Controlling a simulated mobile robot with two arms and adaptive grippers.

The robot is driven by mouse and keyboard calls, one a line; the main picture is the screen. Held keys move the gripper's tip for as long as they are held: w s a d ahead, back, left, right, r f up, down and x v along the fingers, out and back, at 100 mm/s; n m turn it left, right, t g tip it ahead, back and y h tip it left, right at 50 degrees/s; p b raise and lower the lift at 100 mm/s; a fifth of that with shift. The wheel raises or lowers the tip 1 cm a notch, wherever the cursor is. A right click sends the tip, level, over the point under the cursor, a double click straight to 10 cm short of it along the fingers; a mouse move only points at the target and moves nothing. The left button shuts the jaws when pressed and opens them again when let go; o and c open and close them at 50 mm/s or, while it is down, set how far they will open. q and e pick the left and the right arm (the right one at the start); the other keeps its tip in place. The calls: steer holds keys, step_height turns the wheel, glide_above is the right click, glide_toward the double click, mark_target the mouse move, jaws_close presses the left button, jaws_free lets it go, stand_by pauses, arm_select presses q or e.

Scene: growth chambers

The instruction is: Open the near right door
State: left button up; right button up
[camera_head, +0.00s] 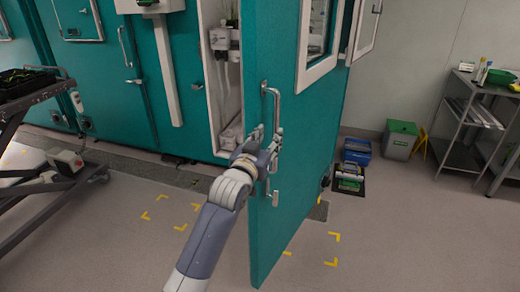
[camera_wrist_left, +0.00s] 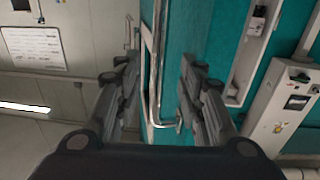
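The near right door (camera_head: 300,150) is teal with a white-framed window and stands ajar, swung out from the chamber front. Its silver D-shaped handle (camera_head: 271,97) is upright near the door's free edge. My left gripper (camera_head: 269,140) is at the handle. In the left wrist view its two fingers (camera_wrist_left: 158,95) are spread apart, with the handle bar (camera_wrist_left: 153,70) and the door's edge between them. I see gaps beside the bar, so the fingers do not look closed on it. My right gripper is in neither view.
A narrow white-walled chamber interior (camera_head: 218,75) shows behind the door. A dark cart (camera_head: 30,110) stands at the left. A blue crate (camera_head: 357,150), a green-lidded bin (camera_head: 400,140) and a metal shelf (camera_head: 470,125) stand at the right. Floor around the yellow marks is clear.

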arm_select(q)
steer(key=shift+v, duration=2.85)
steer(key=shift+a, duration=0.1)
